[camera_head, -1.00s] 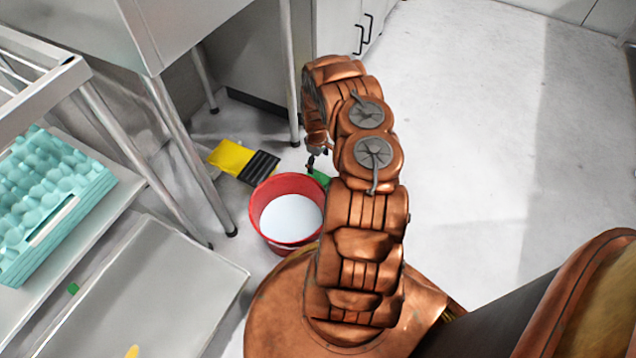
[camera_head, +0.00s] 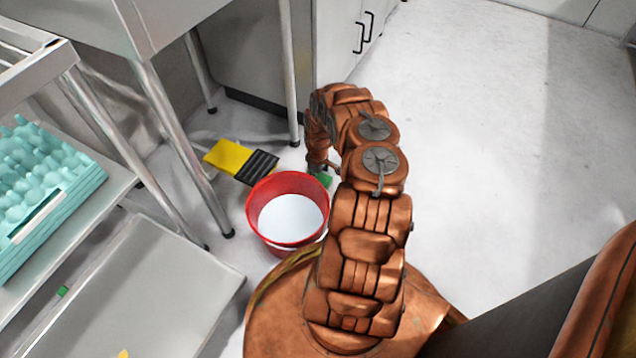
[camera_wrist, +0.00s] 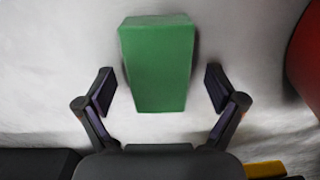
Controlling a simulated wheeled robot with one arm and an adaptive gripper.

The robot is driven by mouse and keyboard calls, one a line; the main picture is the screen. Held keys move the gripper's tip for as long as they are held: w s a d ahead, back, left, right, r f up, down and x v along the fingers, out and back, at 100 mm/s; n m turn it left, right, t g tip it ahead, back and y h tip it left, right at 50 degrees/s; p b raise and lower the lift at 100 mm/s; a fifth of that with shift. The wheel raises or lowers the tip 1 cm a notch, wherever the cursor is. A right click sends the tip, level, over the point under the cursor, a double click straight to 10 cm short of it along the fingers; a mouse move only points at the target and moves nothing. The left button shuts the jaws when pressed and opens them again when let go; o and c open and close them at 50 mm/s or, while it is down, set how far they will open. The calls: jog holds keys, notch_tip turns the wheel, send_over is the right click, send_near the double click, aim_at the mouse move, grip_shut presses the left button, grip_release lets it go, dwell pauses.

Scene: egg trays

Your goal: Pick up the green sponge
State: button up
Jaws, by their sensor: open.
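The green sponge (camera_wrist: 157,62) is a rectangular block on the pale floor, at the upper middle of the wrist view. In the head view only a small part of the green sponge (camera_head: 323,180) shows beside the red bucket, the rest hidden by my arm. My gripper (camera_wrist: 160,90) is open. Its fingers stand on either side of the sponge's lower part in the wrist view, with a gap at each side. I cannot tell the height between the fingers and the floor. In the head view my gripper is mostly hidden behind the arm.
A red bucket (camera_head: 257,225) with white contents stands left of my arm; its side shows at the wrist view's right edge (camera_wrist: 305,65). A yellow and black object (camera_head: 230,157) lies behind it. A metal table leg (camera_head: 185,150) stands to the left. The floor at right is clear.

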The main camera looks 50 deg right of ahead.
aim_at(319, 178)
jog(key=shift+f, duration=0.25)
jog(key=c, duration=1.2)
jog(key=shift+r, duration=0.1)
jog(key=shift+c, duration=0.2)
jog(key=shift+r+p, duration=0.3)
jog(key=shift+p, duration=0.05)
jog(key=r, duration=0.1)
jog(key=r+p, duration=0.2)
jog(key=shift+s+r, duration=0.15)
jog(key=shift+s, duration=0.15)
jog(key=s+a+p, duration=0.1)
jog(key=s+p, duration=0.1)
jog(key=s, duration=0.2)
jog(key=s+a+p, duration=0.1)
jog(key=s+p, duration=0.1)
jog(key=s, duration=0.3)
jog(key=s+a+r+p, duration=0.1)
jog(key=s+a+p, duration=0.1)
jog(key=s+p, duration=0.1)
jog(key=shift+s, duration=0.75)
jog(key=shift+s+a, duration=0.25)
jog(key=shift+s, duration=0.35)
